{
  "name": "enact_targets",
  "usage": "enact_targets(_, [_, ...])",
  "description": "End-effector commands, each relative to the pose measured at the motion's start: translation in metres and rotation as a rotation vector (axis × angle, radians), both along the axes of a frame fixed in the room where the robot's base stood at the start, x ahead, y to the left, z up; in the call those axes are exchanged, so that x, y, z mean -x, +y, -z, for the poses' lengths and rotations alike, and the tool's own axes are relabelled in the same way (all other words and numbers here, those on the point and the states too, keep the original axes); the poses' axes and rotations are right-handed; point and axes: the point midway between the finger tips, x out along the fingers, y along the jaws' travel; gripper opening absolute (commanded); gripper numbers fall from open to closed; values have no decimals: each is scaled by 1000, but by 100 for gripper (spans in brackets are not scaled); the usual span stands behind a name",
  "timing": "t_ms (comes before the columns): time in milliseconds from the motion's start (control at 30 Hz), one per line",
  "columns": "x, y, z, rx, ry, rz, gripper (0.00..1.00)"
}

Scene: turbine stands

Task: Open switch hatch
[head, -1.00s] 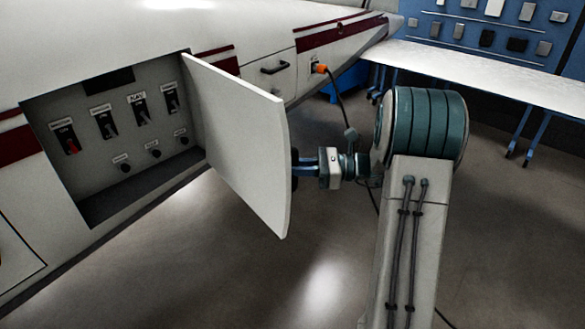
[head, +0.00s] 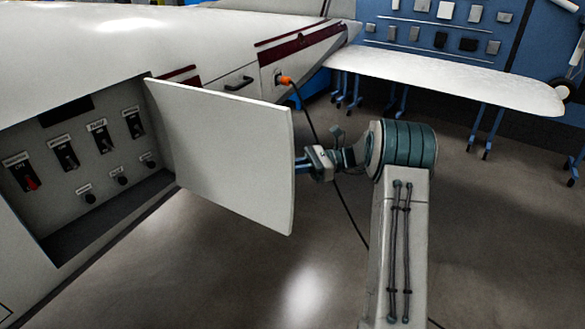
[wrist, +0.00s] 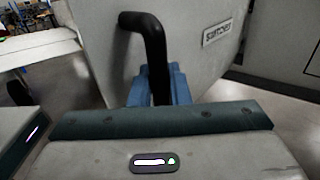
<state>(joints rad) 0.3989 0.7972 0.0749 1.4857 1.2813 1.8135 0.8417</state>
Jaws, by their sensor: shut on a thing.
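The switch hatch (head: 225,150) stands swung out from the white body on its left edge, wide open. Behind it the switch compartment (head: 85,155) shows several labelled switches, one with a red lever at the left. In the wrist view the hatch's outer face (wrist: 200,75) carries a "SWITCHES" label and a black handle (wrist: 150,45). My gripper (wrist: 155,88), with blue fingers, is shut on this handle. In the head view my gripper (head: 302,163) reaches the hatch's right edge from the right; its fingertips and the handle are hidden behind the panel.
An orange plug (head: 285,80) with a black cable hangs from the white body behind the hatch and runs down to the floor near my arm. The floor (head: 240,270) below the hatch is clear.

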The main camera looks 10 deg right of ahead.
Motion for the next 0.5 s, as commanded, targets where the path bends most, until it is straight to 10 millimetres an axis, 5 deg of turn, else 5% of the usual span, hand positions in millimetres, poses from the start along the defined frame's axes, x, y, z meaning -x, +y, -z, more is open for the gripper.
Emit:
enact_targets(333, [-1, 1, -1, -2, -2, -2, 0])
enact_targets(367, [0, 1, -1, -2, -2, -2, 22])
enact_targets(400, [0, 1, -1, -2, -2, -2, 33])
enact_targets(500, [-1, 0, -1, -2, -2, 0, 36])
